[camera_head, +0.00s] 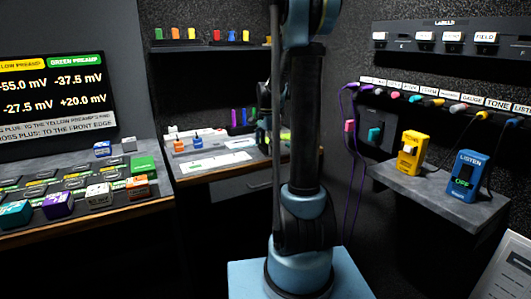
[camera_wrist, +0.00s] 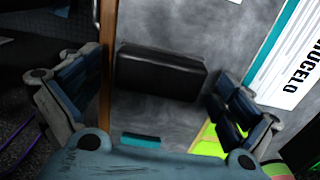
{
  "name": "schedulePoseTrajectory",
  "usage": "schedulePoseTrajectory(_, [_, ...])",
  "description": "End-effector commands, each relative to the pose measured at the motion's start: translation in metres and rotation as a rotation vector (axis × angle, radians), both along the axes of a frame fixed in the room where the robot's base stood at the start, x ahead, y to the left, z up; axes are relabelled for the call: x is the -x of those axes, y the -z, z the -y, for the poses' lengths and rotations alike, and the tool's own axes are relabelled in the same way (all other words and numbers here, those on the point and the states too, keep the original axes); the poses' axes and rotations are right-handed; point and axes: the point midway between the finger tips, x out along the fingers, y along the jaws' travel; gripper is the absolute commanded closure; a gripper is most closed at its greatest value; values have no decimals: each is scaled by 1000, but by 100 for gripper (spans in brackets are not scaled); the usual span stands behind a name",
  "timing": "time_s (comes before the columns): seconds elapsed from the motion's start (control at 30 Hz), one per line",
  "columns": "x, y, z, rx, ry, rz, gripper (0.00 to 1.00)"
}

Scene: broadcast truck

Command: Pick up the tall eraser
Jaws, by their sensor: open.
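A black, oblong block (camera_wrist: 160,73) with rounded edges lies on a grey surface in the wrist view; I take it to be the eraser, though nothing marks it as such. My gripper (camera_wrist: 158,92) is open, with one finger to the left and one to the right of the block. The fingers look apart from it and hold nothing. In the head view my arm stands in front of the middle desk and covers part of it. I cannot make out the block there.
The middle desk (camera_head: 215,171) bears small coloured items and a white panel. A wooden edge (camera_wrist: 107,70) runs left of the block. A teal strip (camera_wrist: 140,140) lies near it. A side shelf (camera_head: 440,198) holds a yellow box (camera_head: 411,152) and a blue box (camera_head: 467,177); purple cables hang nearby.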

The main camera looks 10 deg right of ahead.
Motion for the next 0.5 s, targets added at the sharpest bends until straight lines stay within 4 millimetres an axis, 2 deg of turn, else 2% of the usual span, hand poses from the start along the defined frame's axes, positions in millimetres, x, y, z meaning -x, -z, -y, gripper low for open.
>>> schedulePoseTrajectory(0.2, [0,0,0,0,0,0,4])
schedulePoseTrajectory(0.4, [0,0,0,0,0,0,49])
schedulePoseTrajectory(0.5, [0,0,0,0,0,0,51])
